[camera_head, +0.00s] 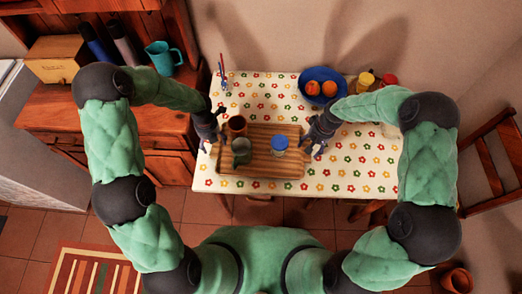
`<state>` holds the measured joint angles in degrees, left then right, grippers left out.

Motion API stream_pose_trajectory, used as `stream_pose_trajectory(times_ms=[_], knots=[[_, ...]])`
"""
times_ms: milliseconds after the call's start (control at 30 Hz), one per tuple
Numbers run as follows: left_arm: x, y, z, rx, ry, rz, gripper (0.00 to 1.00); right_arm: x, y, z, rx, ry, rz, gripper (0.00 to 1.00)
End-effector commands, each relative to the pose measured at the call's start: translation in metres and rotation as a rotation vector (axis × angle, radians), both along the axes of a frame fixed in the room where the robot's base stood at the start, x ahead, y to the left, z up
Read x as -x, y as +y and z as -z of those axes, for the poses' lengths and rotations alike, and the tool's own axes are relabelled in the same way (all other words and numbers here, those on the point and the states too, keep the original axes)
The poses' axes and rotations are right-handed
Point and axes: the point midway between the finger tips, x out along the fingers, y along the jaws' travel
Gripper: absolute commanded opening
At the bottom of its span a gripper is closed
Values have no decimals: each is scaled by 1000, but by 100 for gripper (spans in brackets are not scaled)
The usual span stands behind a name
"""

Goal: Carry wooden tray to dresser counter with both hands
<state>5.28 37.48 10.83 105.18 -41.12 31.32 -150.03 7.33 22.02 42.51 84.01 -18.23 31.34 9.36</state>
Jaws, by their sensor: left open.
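The wooden tray (262,166) lies on the table with the flowered cloth. It carries a brown cup (237,124), a green mug (241,148) and a jar with a blue lid (280,146). My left gripper (212,142) is open at the tray's left edge. My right gripper (311,146) is at the tray's right edge; its fingers are too small to tell whether they are open or shut. The wooden dresser counter (50,115) is at the left, beyond my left arm.
The dresser holds a box (62,60), dark and grey bottles (125,47) and a teal pitcher (162,58). On the flowered table (350,165) stand a blue bowl (323,76) with oranges and small jars. A wooden chair (490,160) is at the right. Tiled floor shows in front.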

Motion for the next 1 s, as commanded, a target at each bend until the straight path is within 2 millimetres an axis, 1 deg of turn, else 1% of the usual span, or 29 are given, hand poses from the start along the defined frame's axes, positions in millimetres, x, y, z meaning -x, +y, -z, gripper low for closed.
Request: stream_pose_trajectory(times_ms=[33, 100, 233, 400, 633, 667, 700, 767, 800, 867, 900, 933, 1000], knots=[[1, 0, 8, 1, 2, 0, 79, 1, 2, 8, -1, 3, -1, 71], [0, 0, 16, 0, 1, -1, 79, 0, 3, 16, -1, 2, 0, 71], [0, 0, 26, 0, 0, -1, 79, 0, 5, 26, 0, 1, -1, 71], [0, 0, 31, 1, -2, -1, 79, 0, 6, 31, 0, -1, -1, 71], [0, 0, 31, 0, -1, -1, 79, 0, 6, 31, 0, -1, 0, 71], [0, 0, 31, 0, -1, -1, 76, 0, 6, 31, 0, 0, 0, 68], [0, 0, 31, 0, -1, -1, 65, 0, 6, 31, 0, 0, 0, 57], [0, 0, 31, 0, -1, -1, 48, 0, 6, 31, 0, 0, 0, 40], [0, 0, 31, 0, -1, -1, 37, 0, 6, 31, 0, 0, 0, 28], [0, 0, 31, 1, -1, -1, 20, 0, 6, 31, 0, 0, -1, 11], [0, 0, 31, 1, -1, -1, 9, 0, 6, 31, -1, 1, -1, 0], [0, 0, 31, 1, -1, -1, 0, 0, 7, 31, -1, 1, -1, 0], [0, -1, 31, 2, -2, -1, 0, 1, 7, 31, -1, 1, -1, 0]])
